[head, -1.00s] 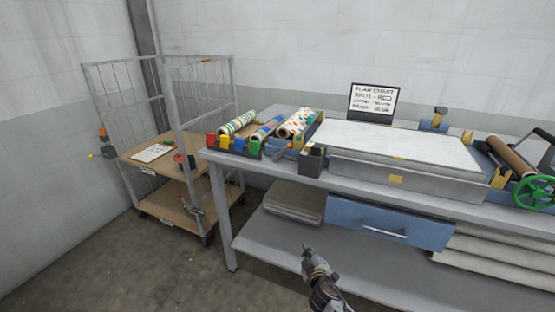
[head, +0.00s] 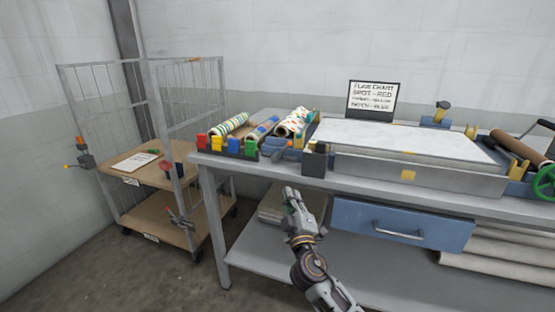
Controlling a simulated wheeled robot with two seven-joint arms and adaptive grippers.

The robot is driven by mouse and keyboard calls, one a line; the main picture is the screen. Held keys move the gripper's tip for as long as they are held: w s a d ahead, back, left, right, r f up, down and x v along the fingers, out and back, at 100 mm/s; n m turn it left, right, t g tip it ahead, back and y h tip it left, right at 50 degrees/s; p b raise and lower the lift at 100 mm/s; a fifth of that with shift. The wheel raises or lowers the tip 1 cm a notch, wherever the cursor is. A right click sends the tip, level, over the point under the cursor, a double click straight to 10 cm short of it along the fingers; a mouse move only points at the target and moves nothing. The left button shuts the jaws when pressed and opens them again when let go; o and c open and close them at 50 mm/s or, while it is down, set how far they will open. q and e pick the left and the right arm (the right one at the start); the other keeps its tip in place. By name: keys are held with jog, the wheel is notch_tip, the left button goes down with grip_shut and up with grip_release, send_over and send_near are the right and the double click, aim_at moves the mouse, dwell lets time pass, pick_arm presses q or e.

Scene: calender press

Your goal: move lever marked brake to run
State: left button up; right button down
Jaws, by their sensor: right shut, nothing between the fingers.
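No brake or run marking is readable, so I cannot tell which lever is the brake. A lever with an orange knob (head: 287,146) sits at the table's front edge, beside a dark box (head: 316,161). My left gripper is not in view.
The grey table (head: 440,198) carries a white-topped press bed (head: 400,142), patterned rolls (head: 293,122), coloured blocks (head: 233,146), a sign (head: 373,97) and a green handwheel (head: 544,183). A blue drawer (head: 400,224) hangs below. The wire cart (head: 150,177) stands left.

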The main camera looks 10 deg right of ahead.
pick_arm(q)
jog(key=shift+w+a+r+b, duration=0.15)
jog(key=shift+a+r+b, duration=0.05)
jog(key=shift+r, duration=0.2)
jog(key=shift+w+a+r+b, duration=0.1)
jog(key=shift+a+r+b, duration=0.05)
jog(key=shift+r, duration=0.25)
pick_arm(e)
jog(key=shift+s+a+r+t+h, duration=0.1)
jog(key=shift+a+r+t, duration=0.05)
jog(key=shift+r, duration=0.45)
jog(key=shift+s+a+r+t+h, duration=0.1)
jog(key=shift+a+r+t, duration=0.1)
jog(key=shift+r, duration=0.4)
jog(key=shift+s+a+r+t+h, duration=0.1)
jog(key=shift+r+t, duration=0.05)
jog(key=shift+r, duration=0.45)
jog(key=shift+w, duration=0.25)
send_near(282, 151)
jog(key=shift+r, duration=1.05)
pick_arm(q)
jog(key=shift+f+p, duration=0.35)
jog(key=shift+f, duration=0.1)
pick_arm(e)
jog(key=shift+x, duration=3.05)
jog(key=shift+w+f, duration=0.1)
jog(key=shift+f, duration=0.05)
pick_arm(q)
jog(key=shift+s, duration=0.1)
